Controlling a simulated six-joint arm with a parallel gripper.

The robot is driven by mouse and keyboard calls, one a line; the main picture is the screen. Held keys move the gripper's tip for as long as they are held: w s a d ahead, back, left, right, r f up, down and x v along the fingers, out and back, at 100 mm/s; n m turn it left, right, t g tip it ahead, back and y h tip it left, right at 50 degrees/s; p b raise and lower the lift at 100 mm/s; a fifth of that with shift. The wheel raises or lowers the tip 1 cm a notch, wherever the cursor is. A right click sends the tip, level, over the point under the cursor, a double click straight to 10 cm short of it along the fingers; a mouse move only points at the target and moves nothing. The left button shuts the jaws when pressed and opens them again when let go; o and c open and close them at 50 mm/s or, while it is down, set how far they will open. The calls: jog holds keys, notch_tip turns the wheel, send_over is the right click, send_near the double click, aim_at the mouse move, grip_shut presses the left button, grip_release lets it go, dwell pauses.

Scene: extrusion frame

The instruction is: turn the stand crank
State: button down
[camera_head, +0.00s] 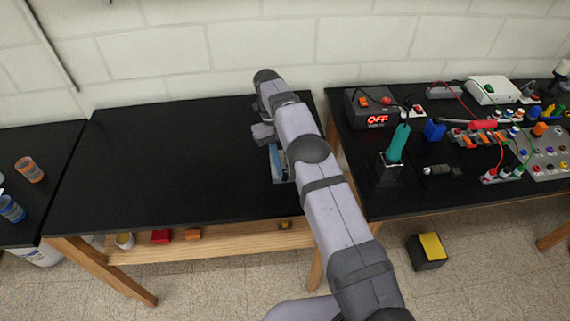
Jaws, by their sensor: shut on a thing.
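A blue and grey metal stand (276,163) is on the black middle table, near its right end. My own arm covers most of it. My arm reaches over the table, and my gripper (262,134) is at the stand, partly hidden behind the arm links. The gripper is shut on the stand crank. The crank itself is hidden, so its angle cannot be told.
The middle table (170,160) is bare to the left. The right table holds a power supply (373,107) reading OFF, a teal-handled tool (398,143), cables and electronics. Cups (30,169) stand on the left table. A black and yellow box (428,250) is on the floor.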

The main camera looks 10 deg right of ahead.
dwell(0.4)
jog(key=c, duration=1.6)
grip_release()
jog(key=shift+r, duration=0.15)
jog(key=shift+w+r, duration=0.1)
jog(key=shift+r, duration=0.2)
jog(key=shift+r+p, duration=1.7)
jog(key=shift+r, duration=2.9)
jog(key=shift+c, duration=0.4)
